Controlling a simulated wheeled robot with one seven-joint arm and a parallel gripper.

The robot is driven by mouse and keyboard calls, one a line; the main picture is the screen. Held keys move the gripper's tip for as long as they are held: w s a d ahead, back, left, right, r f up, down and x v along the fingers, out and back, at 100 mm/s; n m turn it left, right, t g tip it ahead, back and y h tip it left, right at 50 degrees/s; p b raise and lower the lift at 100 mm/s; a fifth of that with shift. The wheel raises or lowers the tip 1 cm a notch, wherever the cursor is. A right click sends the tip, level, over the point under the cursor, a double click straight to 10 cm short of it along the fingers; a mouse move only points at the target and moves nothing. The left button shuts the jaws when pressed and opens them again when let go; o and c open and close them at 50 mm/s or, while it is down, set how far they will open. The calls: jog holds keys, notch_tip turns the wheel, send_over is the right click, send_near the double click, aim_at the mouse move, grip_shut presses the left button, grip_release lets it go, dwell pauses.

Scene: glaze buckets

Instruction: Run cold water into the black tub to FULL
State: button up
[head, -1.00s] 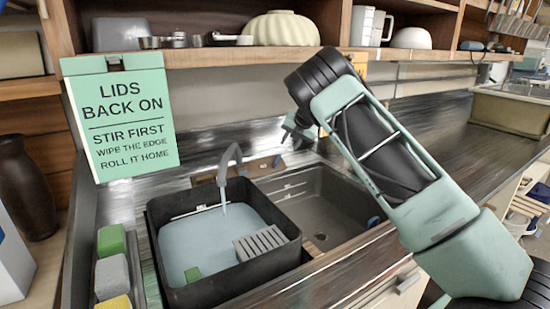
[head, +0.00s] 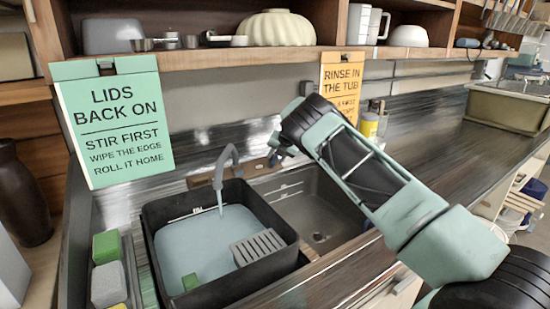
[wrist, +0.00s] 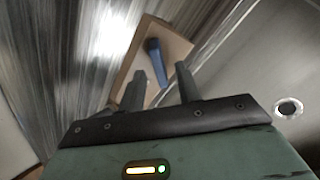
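The black tub (head: 149,232) stands in the left sink basin, with pale blue water (head: 190,246) in it below the rim. The grey faucet (head: 226,160) runs a stream into the tub. A white mark on the tub's back inner wall shows above the water; its lettering is too small to read. My gripper (head: 277,146) is behind the sink, right of the faucet. In the wrist view my gripper (wrist: 161,80) has its two fingers apart and empty. A blue lever (wrist: 155,62) on a tan plate (wrist: 178,45) appears beyond the fingertips; contact is not visible.
The right basin (head: 325,205) is empty. Sponges (head: 107,285) stand at left. A shelf (head: 250,55) with hanging signs (head: 115,128) overhangs the sink. The right counter is mostly clear.

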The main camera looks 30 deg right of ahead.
jog(key=shift+x, duration=0.75)
grip_shut()
